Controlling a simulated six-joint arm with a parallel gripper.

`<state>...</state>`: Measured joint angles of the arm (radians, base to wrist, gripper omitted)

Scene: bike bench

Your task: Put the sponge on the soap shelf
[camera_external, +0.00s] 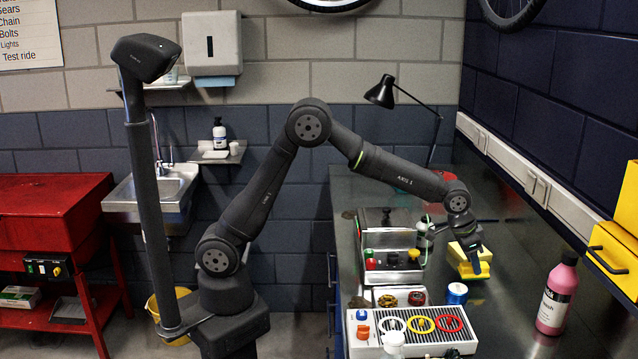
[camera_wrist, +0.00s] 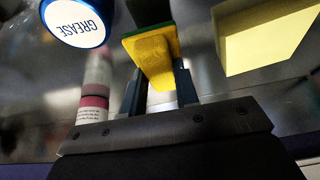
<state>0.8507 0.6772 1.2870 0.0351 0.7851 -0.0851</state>
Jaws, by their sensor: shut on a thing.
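The sponge is yellow with a green layer. In the wrist view the sponge (camera_wrist: 152,55) is between the two fingers of my gripper (camera_wrist: 160,92), which is shut on it. In the external view my gripper (camera_external: 468,245) points down over the right part of the bench, at a yellow patch; the sponge cannot be told clearly from the yellow block there. The soap shelf (camera_external: 236,155) is a small metal shelf on the wall, right of the sink, far left of my gripper.
A yellow block (camera_wrist: 268,35) is close to the sponge. A blue grease tin (camera_external: 457,294), a pink bottle (camera_external: 558,295) and a control panel with coloured rings (camera_external: 408,328) are on the bench. A desk lamp (camera_external: 382,92) stands behind. The sink (camera_external: 150,190) is left of the shelf.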

